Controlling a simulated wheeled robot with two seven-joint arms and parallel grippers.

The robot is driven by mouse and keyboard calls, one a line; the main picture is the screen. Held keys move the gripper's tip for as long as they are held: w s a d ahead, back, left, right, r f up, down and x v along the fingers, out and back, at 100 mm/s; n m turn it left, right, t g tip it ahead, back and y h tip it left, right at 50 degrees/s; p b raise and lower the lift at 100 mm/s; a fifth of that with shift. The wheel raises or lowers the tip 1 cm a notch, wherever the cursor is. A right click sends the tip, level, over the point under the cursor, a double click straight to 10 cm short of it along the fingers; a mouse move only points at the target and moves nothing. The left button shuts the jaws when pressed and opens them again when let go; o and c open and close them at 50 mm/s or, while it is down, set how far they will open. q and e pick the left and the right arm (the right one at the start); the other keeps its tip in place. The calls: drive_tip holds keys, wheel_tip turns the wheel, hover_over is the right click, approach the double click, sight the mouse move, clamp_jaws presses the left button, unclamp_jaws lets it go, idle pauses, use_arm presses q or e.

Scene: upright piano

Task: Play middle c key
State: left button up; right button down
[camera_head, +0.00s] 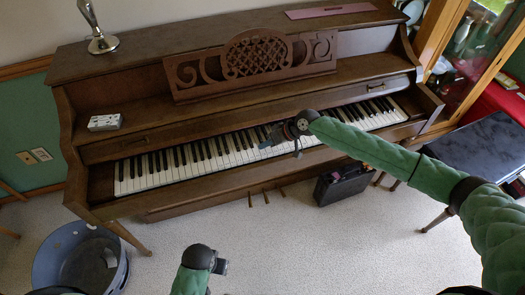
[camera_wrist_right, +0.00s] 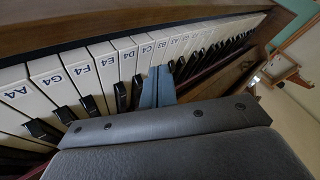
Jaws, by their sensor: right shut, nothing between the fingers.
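The piano keyboard (camera_head: 230,150) runs across the upright piano in the head view. In the right wrist view its white keys carry note labels, and the middle C key (camera_wrist_right: 148,50) is marked C4. My right gripper (camera_head: 270,140) is over the middle of the keyboard. Its fingers are shut and empty; the fingertips (camera_wrist_right: 158,82) show at the near part of the C4 and B3 keys. I cannot tell whether they touch a key. My left arm's dark wrist (camera_head: 203,258) is low in the head view, away from the piano; its finger state is unclear.
The piano's carved music stand (camera_head: 255,65) rises behind the keys. A small patterned box (camera_head: 104,122) and a silver lamp base (camera_head: 103,44) sit on the piano. A grey tub (camera_head: 75,262) and a black case (camera_head: 342,184) stand on the floor. A dark bench (camera_head: 480,155) is at right.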

drive_tip(key=shift+f, duration=0.15)
drive_tip(key=shift+f, duration=0.25)
drive_tip(key=shift+f+b, duration=0.5)
idle(1.0)
drive_tip(key=shift+r, duration=0.2)
drive_tip(key=shift+r+p, duration=0.65)
drive_tip(key=shift+r, duration=0.1)
drive_tip(key=shift+r, duration=0.1)
drive_tip(key=shift+r+p, duration=1.65)
drive_tip(key=shift+r, duration=0.75)
